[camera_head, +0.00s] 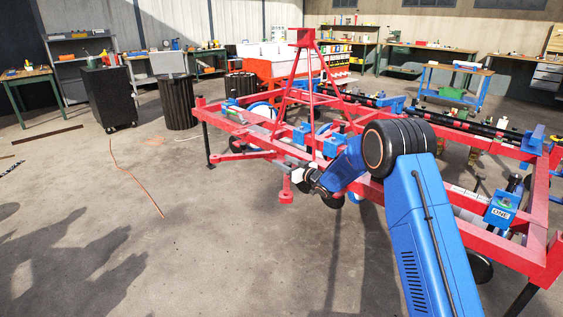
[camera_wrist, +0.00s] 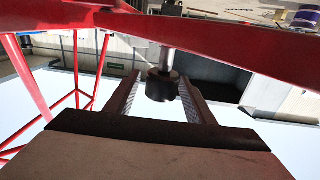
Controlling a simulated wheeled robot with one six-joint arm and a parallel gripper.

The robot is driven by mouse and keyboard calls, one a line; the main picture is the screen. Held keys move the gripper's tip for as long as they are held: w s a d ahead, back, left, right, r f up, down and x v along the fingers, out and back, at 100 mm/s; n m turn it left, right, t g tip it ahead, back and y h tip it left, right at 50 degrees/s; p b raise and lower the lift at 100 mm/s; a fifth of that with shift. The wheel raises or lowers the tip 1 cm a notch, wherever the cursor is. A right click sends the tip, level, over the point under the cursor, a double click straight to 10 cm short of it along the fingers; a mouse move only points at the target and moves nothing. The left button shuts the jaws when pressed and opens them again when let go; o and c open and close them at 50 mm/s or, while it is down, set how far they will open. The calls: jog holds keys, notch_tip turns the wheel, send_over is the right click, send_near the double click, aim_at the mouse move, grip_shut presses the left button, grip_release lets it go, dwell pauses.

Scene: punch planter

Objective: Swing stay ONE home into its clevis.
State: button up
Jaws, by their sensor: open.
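A blue block marked ONE (camera_head: 500,211) sits on the right part of the red frame. I cannot make out for sure which part is stay ONE or where its clevis is. My gripper (camera_head: 298,173) is at the frame's near beam, left of the arm's blue links, small in the head view. In the wrist view my gripper (camera_wrist: 163,101) is open, with one ribbed finger on each side of a dark round knob (camera_wrist: 161,87). The knob is on the end of a metal rod (camera_wrist: 170,61) and appears between the fingers, with gaps on both sides.
The red planter frame (camera_head: 548,218) spans the right half, with a red mast (camera_head: 303,38) at its middle. In the wrist view a red beam (camera_wrist: 225,45) crosses just beyond the fingers. Open floor (camera_head: 150,240) lies to the left; benches stand behind.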

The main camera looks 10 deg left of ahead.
jog(key=shift+x, duration=0.8)
grip_shut()
jog(key=shift+d+n+g+y, duration=0.7)
jog(key=shift+d+n+g, duration=0.1)
jog(key=shift+g, duration=0.2)
grip_release()
jog(key=shift+s+d, duration=0.1)
jog(key=v, duration=1.7)
jog(key=shift+d, duration=0.25)
